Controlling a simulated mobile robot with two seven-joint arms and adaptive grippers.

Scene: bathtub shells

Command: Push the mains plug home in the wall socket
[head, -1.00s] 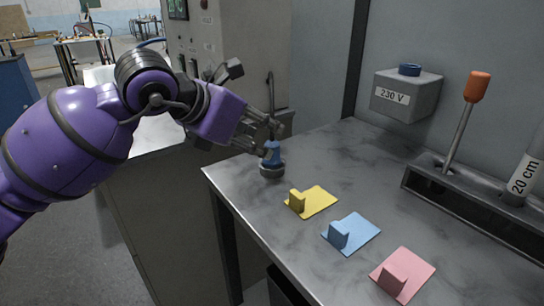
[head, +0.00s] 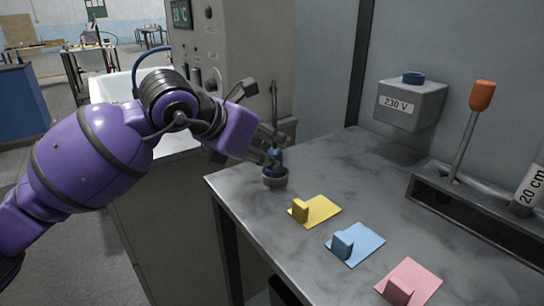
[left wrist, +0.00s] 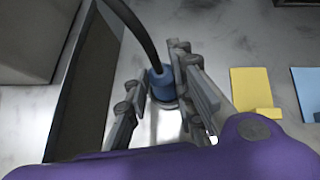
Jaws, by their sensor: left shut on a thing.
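The blue mains plug (head: 274,158) stands upright in a small round grey holder (head: 275,182) near the left edge of the workbench. Its black cable rises from the top. My left gripper (head: 267,150) is shut on the plug, with a finger on each side. In the left wrist view the blue plug (left wrist: 162,85) shows between the fingers (left wrist: 160,98), its cable (left wrist: 137,28) running up and away. My right gripper is not in view.
Yellow (head: 320,211), blue (head: 364,245) and pink (head: 420,280) plates with upright blocks lie in front on the workbench (head: 345,170). A dark rack (head: 480,215) holds an orange-handled tool (head: 470,130) and a 20 cm tube (head: 530,188). A grey cabinet (head: 230,50) stands behind the gripper.

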